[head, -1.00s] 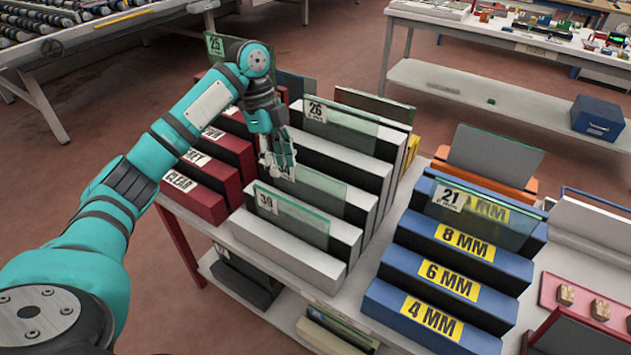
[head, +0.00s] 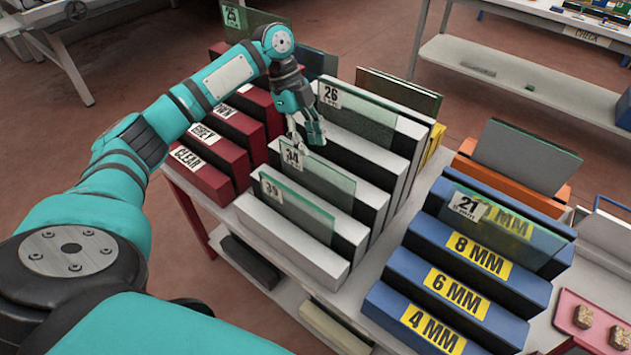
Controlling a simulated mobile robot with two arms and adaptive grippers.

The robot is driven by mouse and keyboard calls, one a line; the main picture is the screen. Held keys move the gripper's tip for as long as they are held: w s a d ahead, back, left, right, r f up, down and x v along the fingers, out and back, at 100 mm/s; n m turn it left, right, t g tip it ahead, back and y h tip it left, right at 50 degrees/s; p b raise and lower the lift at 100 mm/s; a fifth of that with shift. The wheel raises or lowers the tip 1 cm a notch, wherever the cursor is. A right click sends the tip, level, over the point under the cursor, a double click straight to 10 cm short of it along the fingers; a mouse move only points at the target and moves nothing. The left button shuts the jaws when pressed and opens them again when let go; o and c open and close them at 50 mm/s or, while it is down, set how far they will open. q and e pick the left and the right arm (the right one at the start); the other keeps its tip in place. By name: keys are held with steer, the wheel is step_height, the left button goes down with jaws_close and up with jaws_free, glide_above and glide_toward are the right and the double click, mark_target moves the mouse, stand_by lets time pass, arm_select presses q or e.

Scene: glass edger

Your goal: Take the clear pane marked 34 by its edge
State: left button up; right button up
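The clear pane marked 34 (head: 327,180) stands upright in a slot of the white rack (head: 293,241), between the pane marked 39 (head: 298,212) in front and the pane marked 26 (head: 357,119) behind. Its white label is at its upper left corner. My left gripper (head: 303,146) points down just above that label corner, with its fingers apart. In this view the fingertips overlap the pane's top edge; I cannot tell whether they touch it. My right gripper is not in view.
Dark red blocks labelled CLEAR, GREY and BROWN (head: 217,149) stand left of the white rack. A blue rack (head: 447,294) with thickness labels and a pane marked 21 (head: 490,222) stands to the right. A pane marked 25 (head: 247,22) rises behind my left arm.

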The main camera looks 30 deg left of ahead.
mark_target(315, 162)
arm_select(q)
steer(key=x, duration=0.1)
steer(key=p+x, duration=0.1)
steer(key=x, duration=0.3)
steer(key=shift+s+f+p, duration=0.15)
steer(key=shift+s+p, duration=0.15)
steer(key=shift+d+f, duration=0.15)
steer(key=shift+f, duration=0.05)
jaws_close()
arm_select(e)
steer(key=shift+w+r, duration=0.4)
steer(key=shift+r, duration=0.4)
arm_select(q)
steer(key=shift+r, duration=0.1)
